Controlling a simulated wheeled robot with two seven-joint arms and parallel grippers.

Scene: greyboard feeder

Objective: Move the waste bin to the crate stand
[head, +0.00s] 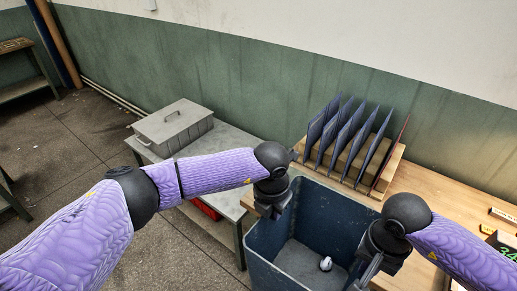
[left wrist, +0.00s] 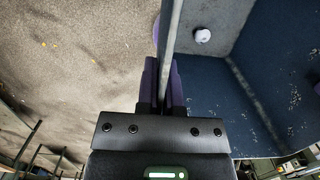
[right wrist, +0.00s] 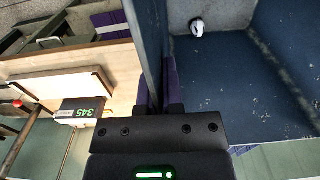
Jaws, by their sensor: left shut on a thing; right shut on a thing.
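The waste bin (head: 336,222) is a dark blue, open-topped box at the lower middle of the head view. A small white item (head: 325,263) lies on its grey floor. My left gripper (head: 268,208) is shut on the bin's left rim; the left wrist view shows the wall (left wrist: 173,35) between its fingers (left wrist: 164,85). My right gripper (head: 362,280) is shut on the bin's right rim; the right wrist view shows the wall (right wrist: 150,45) between its fingers (right wrist: 160,85). The bin looks roughly upright. I cannot tell its height or identify the crate stand with certainty.
A wooden bench (head: 440,195) stands behind and right of the bin, bearing a rack of dark blue boards (head: 345,135). A grey table (head: 225,140) with a lidded grey box (head: 172,125) stands left of it. Open floor (head: 75,140) lies at the left.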

